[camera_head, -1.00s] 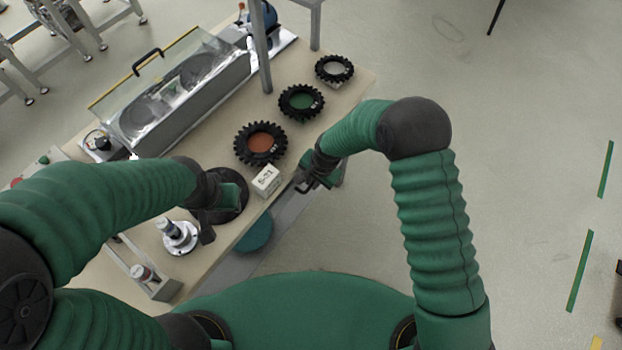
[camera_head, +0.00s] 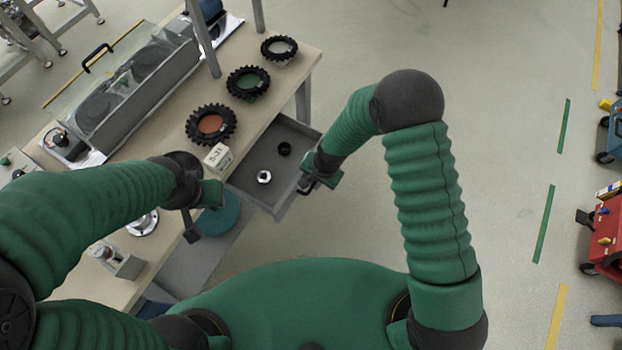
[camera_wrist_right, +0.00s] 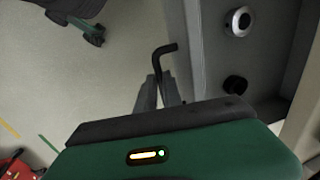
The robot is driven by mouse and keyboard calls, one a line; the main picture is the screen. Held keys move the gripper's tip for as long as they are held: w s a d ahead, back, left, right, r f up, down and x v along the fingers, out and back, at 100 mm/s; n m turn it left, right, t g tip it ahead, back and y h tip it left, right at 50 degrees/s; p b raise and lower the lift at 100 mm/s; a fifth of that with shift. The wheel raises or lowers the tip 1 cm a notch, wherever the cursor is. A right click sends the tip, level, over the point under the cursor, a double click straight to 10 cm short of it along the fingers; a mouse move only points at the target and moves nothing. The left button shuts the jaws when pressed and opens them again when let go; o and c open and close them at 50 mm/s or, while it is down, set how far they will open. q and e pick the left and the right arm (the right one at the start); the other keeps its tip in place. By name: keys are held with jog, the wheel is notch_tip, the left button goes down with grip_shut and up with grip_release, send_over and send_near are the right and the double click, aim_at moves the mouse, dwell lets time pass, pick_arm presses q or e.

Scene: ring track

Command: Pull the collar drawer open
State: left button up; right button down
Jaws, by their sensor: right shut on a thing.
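The collar drawer (camera_head: 283,175) stands open, pulled out from under the table's front edge. Inside lie a silver collar (camera_head: 264,177) and a black collar (camera_head: 284,149). In the right wrist view the silver collar (camera_wrist_right: 239,21) and black collar (camera_wrist_right: 235,85) also show within the drawer walls. My right gripper (camera_head: 305,188) is at the drawer's front, shut on the dark drawer handle (camera_wrist_right: 164,52), whose bent end sticks out past the fingers. My left gripper (camera_head: 194,225) hangs over the table's front edge, away from the drawer; its finger opening is not clear.
Three dark toothed rings, with orange (camera_head: 211,123), green (camera_head: 248,83) and pale centres (camera_head: 280,47), lie on the table. A small white labelled block (camera_head: 218,157) sits by its edge. A teal round thing (camera_head: 219,213) is below my left gripper. Open floor lies right of the drawer.

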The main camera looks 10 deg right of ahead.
jog(key=shift+s+d+r, duration=0.1)
jog(key=shift+d, duration=0.4)
jog(key=c, duration=1.5)
grip_release()
jog(key=shift+a, duration=0.3)
jog(key=d+r, duration=0.1)
jog(key=r, duration=0.4)
jog(key=s+r, duration=0.1)
jog(key=r, duration=0.5)
jog(key=s+d+r, duration=0.1)
jog(key=r, duration=0.4)
jog(key=shift+d+r+p, duration=0.15)
jog(key=shift+d+p, duration=0.2)
jog(key=shift+p, duration=0.05)
jog(key=s+d+r+n, duration=0.1)
jog(key=s+d+n, duration=0.1)
jog(key=s+d, duration=0.1)
jog(key=s+d+r+n+h, duration=0.1)
jog(key=s+d+r+n, duration=0.1)
jog(key=s+d, duration=0.1)
jog(key=s+d+r+n+t, duration=0.1)
jog(key=s+d+n, duration=0.2)
jog(key=d, duration=0.2)
jog(key=shift+s+d+r+h, duration=0.3)
jog(key=shift+r+h, duration=0.05)
jog(key=shift+h, duration=0.05)
